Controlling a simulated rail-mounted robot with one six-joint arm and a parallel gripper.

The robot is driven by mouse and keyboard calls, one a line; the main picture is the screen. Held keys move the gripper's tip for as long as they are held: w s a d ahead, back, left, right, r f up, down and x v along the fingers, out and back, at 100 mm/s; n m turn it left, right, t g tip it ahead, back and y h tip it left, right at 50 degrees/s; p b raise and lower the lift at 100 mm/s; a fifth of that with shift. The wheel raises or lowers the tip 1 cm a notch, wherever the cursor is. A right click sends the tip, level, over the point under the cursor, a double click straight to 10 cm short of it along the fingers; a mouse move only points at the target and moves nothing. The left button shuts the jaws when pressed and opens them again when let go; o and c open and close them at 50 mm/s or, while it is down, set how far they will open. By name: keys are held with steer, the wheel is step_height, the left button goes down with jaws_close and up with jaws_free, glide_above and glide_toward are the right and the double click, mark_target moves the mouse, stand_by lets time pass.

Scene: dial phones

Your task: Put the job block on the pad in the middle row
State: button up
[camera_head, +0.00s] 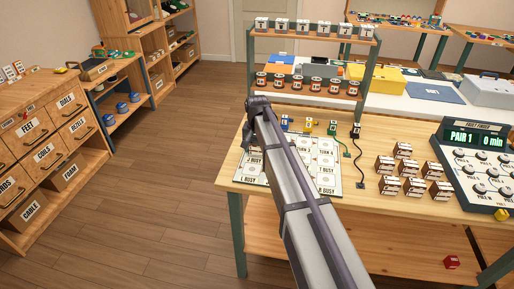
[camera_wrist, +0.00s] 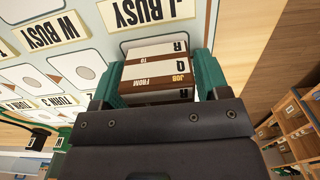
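The job block (camera_wrist: 156,72) is brown and white, with a label reading JOB, FROM, TO, Q and R. It sits between the two green fingers of my gripper (camera_wrist: 158,78) in the wrist view, with both fingers against its sides. The light blue board (camera_wrist: 95,40) lies below, with the J BUSY and W BUSY plates near the block. White pads with grey circles (camera_wrist: 86,74) form a row on it. In the head view the board (camera_head: 243,181) lies on the table's left part, partly hidden by my arm.
Several similar brown and white blocks (camera_head: 401,170) stand on the table to the right, beside the fault finder console (camera_head: 476,160). Small coloured plugs on cords (camera_head: 332,129) stand behind the board. A shelf rack (camera_head: 312,88) with cans rises at the back.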

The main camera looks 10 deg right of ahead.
steer(key=shift+o, duration=1.1)
step_height(320, 180, up, 13)
steer(key=p, duration=1.2)
steer(key=shift+f, duration=0.2)
steer(key=s+n, duration=0.4)
steer(key=s, duration=2.4)
steer(key=shift+s+n, duration=0.25)
steer(key=shift+n, duration=0.15)
